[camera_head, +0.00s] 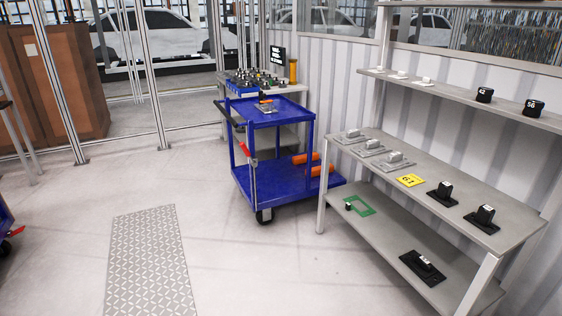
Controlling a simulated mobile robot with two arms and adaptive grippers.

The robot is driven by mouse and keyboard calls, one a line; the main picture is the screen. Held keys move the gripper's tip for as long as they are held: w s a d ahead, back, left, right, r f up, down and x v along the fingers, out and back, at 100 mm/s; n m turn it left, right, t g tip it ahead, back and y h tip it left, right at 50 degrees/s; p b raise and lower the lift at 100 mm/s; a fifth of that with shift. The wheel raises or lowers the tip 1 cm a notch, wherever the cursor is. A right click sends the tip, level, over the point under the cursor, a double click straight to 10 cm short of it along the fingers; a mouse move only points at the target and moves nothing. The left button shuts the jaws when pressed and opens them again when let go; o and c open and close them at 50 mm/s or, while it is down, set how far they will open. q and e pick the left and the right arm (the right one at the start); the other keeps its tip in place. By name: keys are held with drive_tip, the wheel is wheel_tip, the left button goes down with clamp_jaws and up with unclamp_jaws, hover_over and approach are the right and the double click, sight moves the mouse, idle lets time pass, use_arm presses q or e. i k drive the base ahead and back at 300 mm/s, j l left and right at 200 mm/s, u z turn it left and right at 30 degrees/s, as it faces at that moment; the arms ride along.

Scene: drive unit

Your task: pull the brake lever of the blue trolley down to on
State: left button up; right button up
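The blue trolley (290,183) stands in the middle of the view, beside the grey shelf unit. It has an upper tray and a lower deck. A red lever (244,149) sits on its near left side, at the top of a grey upright bar (253,185); it looks tilted. It is too small to read any on or off marking. Neither of my grippers is in view.
A grey shelf unit (400,212) with black and grey parts runs along the right wall. Orange cylinders (306,158) lie on the trolley's lower deck. Part of another blue object with a red handle (15,232) shows at the left edge. Floor before the trolley is clear, with a metal plate (150,262).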

sight(254, 163)
drive_tip(key=i+u, duration=0.2)
drive_tip(key=i, duration=0.35)
drive_tip(key=i+l+u, duration=0.2)
drive_tip(key=i, duration=0.35)
drive_tip(key=i+j+z, duration=0.1)
drive_tip(key=i+j, duration=0.6)
drive_tip(key=i, duration=0.2)
drive_tip(key=i+j+z, duration=0.1)
drive_tip(key=i+j, duration=0.65)
drive_tip(key=i, duration=0.15)
